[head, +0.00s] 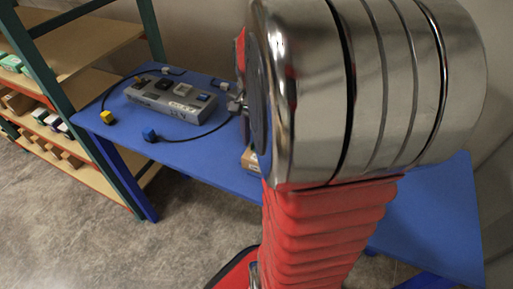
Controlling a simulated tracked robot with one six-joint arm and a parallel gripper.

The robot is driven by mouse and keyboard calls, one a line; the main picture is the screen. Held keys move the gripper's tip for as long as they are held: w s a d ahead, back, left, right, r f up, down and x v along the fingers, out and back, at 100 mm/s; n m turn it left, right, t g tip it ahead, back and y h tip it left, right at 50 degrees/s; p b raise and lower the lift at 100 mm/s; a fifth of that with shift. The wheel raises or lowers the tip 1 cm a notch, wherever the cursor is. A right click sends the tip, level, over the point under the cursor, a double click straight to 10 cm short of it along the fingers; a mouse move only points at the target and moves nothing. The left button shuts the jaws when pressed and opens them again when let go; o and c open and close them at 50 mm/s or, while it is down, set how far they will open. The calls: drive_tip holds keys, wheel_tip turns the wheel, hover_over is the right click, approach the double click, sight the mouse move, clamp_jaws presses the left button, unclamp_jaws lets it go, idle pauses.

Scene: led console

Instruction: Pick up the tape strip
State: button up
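I cannot make out a tape strip for certain in the head view. A grey console (157,99) sits on the blue table, with dark, white and blue parts on its top and a whitish patch (183,89) that I cannot identify. My arm's large metal joint and red sleeve fill the middle and right. A small grey part of what seems to be my gripper (236,105) shows at the joint's left edge, to the right of the console. The rest of it is hidden, so its opening and anything in it cannot be seen.
The blue table (205,160) has bare room in front of the console. A yellow block (107,117) and a blue block (149,135) lie there with dark cables. A brown object (250,161) is partly behind my arm. A shelf (84,170) with small boxes stands left.

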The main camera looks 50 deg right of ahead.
drive_tip(key=shift+f, duration=0.2)
drive_tip(key=shift+c, duration=0.7)
clamp_jaws()
